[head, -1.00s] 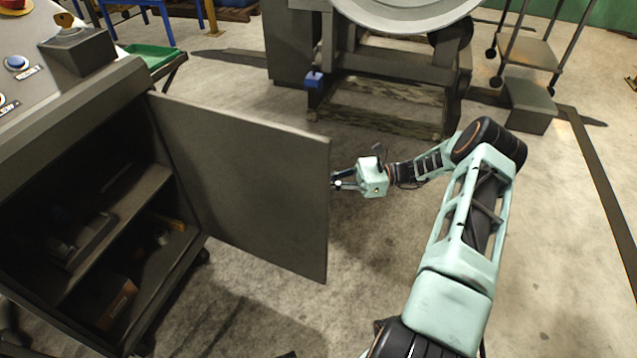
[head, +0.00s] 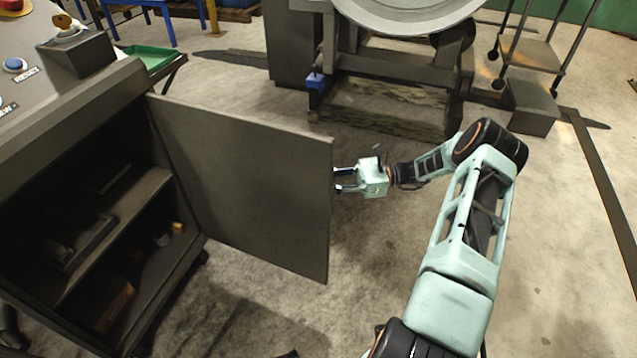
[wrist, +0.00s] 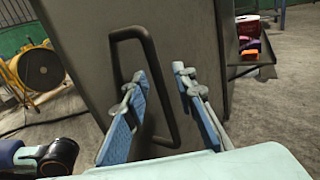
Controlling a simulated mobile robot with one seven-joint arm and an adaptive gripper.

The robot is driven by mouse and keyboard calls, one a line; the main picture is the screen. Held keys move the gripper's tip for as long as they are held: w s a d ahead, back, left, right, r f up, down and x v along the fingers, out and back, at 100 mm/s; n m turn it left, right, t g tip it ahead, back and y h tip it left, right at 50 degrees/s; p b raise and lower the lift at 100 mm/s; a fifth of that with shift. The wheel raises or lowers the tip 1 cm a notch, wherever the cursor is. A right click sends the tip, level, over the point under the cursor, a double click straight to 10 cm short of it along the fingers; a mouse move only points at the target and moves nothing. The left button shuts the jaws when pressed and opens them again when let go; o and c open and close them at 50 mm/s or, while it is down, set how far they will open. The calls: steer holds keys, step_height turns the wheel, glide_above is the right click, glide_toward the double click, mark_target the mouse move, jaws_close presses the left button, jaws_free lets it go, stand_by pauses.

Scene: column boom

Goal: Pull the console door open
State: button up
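The console door (head: 245,190) is a flat dark grey panel. In the head view it stands swung wide open, showing the shelves inside the console (head: 90,110). My gripper (head: 342,181) is at the door's free edge, on its outer side, with the fingertips partly hidden by the door. In the wrist view the door (wrist: 205,35) fills the middle and carries a black bar handle (wrist: 161,85). My gripper (wrist: 160,80) is open there, its blue-padded fingers spread on either side of the handle's long bar. No firm contact with the bar shows.
A machine on a stand (head: 390,85) is behind the door and arm. A wheeled cart (head: 525,50) stands at the back right. A green tray (head: 150,57) is beside the console. The floor right of my arm is clear.

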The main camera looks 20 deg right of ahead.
steer(key=s+d, duration=0.1)
steer(key=d, duration=1.1)
steer(key=shift+s, duration=0.35)
steer(key=shift+w+a, duration=0.1)
